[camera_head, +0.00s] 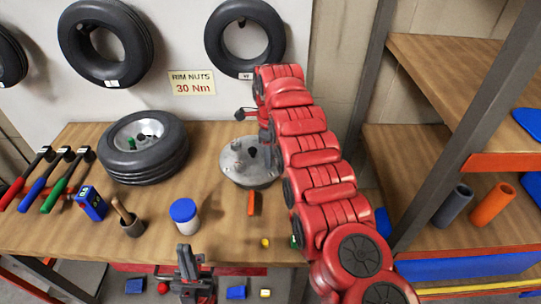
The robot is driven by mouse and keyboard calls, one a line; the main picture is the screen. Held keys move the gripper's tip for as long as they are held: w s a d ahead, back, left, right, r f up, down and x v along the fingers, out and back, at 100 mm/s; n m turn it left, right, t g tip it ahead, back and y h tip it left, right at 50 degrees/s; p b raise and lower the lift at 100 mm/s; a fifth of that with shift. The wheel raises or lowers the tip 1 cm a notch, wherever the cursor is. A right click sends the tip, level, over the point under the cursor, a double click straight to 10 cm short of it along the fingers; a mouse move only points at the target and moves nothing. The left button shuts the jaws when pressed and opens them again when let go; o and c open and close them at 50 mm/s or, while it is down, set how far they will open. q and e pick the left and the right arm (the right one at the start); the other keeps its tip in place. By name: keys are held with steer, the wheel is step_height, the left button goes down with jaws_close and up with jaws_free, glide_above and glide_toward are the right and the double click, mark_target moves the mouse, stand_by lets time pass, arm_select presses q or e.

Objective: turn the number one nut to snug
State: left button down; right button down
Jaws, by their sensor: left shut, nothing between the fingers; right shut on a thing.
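A grey metal hub (247,174) with several upright studs lies on the wooden bench (225,225). My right arm reaches over from the lower right. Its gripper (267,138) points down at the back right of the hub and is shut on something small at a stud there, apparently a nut. The fingertips and what they hold are mostly hidden behind my arm. I cannot read any stud numbers. My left gripper (186,262) is shut and empty, in front of the bench's front edge, away from the hub.
A tyre on a rim (145,147) lies left of the hub. A blue-lidded jar (184,215), a cup with a wooden handle (131,221), a blue device (92,203) and coloured-handled tools (62,182) stand or lie at left. An orange piece (252,203) lies before the hub. Shelves (450,80) stand right.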

steer(key=c, duration=0.5)
jaws_free()
steer(key=shift+r, duration=0.1)
steer(key=shift+r, duration=0.25)
step_height(320, 180, up, 2)
steer(key=shift+w+d+r, duration=0.1)
steer(key=shift+r, duration=0.15)
step_height(320, 180, up, 14)
steer(key=p, duration=1.4)
steer(key=shift+r+p, duration=0.1)
steer(key=shift+p, duration=0.25)
